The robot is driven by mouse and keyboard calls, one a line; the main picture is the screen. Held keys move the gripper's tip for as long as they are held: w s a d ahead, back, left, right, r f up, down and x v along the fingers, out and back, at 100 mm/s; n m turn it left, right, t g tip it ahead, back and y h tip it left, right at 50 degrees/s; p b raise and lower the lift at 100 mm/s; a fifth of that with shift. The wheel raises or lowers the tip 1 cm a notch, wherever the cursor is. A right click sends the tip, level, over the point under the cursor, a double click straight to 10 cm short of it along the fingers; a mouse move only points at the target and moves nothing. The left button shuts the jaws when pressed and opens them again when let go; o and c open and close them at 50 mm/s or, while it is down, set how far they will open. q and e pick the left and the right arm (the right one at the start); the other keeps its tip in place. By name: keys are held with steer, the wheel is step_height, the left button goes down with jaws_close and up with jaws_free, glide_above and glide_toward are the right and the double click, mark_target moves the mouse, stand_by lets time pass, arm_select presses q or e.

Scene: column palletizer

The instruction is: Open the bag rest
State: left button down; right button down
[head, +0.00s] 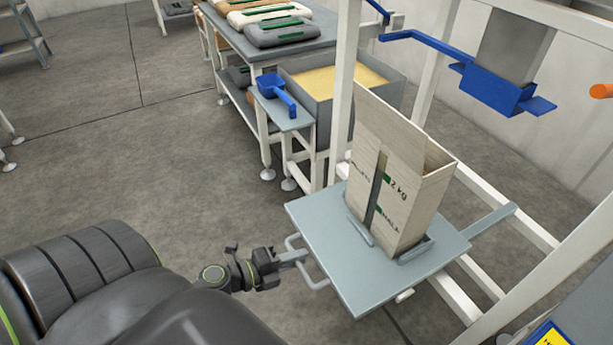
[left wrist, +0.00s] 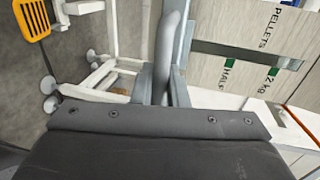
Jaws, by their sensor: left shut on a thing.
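The bag rest (head: 335,268) is a flat grey-blue plate on the white frame, with a bar handle (head: 318,284) on its left edge. A tall pale bag (head: 401,205), marked with pellets and 2 kg lettering and a dark level strip, stands on the plate between low grey brackets. My left gripper (head: 298,256) is at the handle, shut on it. In the left wrist view the handle bar (left wrist: 167,50) rises between the fingers, with the bag (left wrist: 245,70) to its right. My right gripper is not in view.
A blue spout fitting (head: 495,88) hangs at upper right. Behind the bag stands a grey bin (head: 392,103) of yellow pellets. A blue scoop (head: 275,90) lies on a small side shelf. Several filled bags lie on a table (head: 300,43) at the back.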

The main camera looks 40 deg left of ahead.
arm_select(q)
steer(key=shift+s+a, duration=0.15)
steer(key=shift+s, duration=0.25)
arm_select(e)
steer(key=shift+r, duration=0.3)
arm_select(q)
steer(key=c, duration=1.5)
jaws_free()
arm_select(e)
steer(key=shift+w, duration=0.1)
